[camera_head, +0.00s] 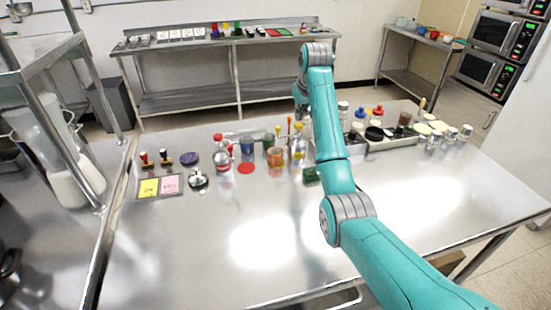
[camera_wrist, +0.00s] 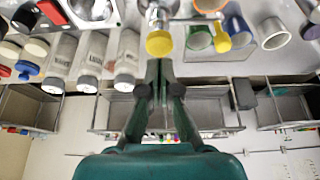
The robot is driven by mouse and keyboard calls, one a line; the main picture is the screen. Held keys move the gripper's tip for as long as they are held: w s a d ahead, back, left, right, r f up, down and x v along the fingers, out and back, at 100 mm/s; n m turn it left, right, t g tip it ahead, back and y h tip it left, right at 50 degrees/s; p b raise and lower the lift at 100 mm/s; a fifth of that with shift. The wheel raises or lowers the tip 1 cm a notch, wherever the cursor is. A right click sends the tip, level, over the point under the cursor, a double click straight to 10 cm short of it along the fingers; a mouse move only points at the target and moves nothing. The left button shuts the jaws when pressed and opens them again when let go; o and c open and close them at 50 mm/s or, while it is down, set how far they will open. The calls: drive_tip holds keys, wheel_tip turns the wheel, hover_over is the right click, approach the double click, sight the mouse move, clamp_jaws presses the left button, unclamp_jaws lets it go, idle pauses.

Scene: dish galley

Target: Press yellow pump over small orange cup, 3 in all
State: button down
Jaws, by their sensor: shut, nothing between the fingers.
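My gripper shows in the wrist view (camera_wrist: 159,68), with its fingers together and nothing between them. A yellow knob-like top (camera_wrist: 159,43) is just past the fingertips, on a metallic or clear body; I cannot tell if they touch. A second yellow top (camera_wrist: 222,40) is to its right. In the head view a yellow pump top (camera_head: 278,131) stands behind the small orange cup (camera_head: 275,158), and a clear bottle with yellow (camera_head: 299,152) stands to the right. The gripper's tip is hard to make out there, near these items.
A red-topped bottle (camera_head: 221,158), a blue cup (camera_head: 247,146) and a red disc (camera_head: 246,168) are left of the orange cup. Stamps and yellow and pink cards (camera_head: 148,188) lie further left. A long tray (camera_head: 390,141) of items is at right. The table front is clear.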

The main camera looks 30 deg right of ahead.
sight(299, 123)
drive_tip(key=shift+f, duration=0.45)
drive_tip(key=shift+f, duration=1.15)
drive_tip(key=shift+r, duration=1.6)
drive_tip(key=shift+f, duration=0.15)
drive_tip(key=shift+f, duration=1.45)
drive_tip(key=shift+r, duration=1.6)
